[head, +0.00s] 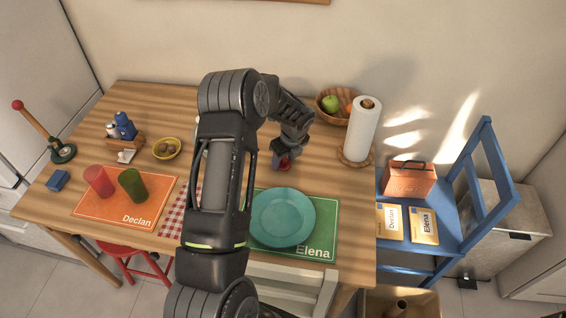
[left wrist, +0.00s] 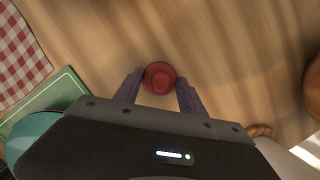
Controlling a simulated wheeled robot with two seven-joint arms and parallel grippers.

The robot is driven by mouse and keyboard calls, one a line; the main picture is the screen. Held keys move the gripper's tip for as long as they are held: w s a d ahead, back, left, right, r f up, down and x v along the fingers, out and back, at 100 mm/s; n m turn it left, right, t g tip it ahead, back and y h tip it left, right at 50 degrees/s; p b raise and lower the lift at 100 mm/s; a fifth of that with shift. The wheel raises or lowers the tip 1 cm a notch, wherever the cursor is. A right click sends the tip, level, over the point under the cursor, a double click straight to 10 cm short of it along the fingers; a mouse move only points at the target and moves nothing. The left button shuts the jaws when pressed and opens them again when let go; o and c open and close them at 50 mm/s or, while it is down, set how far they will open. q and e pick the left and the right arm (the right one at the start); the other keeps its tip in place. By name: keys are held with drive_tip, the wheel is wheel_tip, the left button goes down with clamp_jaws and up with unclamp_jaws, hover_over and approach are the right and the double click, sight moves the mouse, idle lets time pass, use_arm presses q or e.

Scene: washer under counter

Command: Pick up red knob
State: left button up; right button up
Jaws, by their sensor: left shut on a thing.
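The red knob (head: 285,166) is on or just above the wooden table, behind the teal plate (head: 283,218); I cannot tell whether it touches the wood. My left gripper (head: 281,161) points down and is shut on it. In the left wrist view the round red knob (left wrist: 160,77) sits between the two fingertips (left wrist: 158,88). The fingers partly hide it in the head view. My right gripper is not in view.
The paper towel roll (head: 363,128) and fruit bowl (head: 330,104) stand right of the gripper. The green Elena mat (head: 318,240) lies in front. Red and green cups stand on the orange Declan mat (head: 152,207) at left. A blue chair (head: 462,232) stands right of the table.

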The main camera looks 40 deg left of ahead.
use_arm(q)
drive_tip(key=shift+c, duration=0.9)
wheel_tip(320, 180, up, 10)
drive_tip(key=shift+b, duration=0.9)
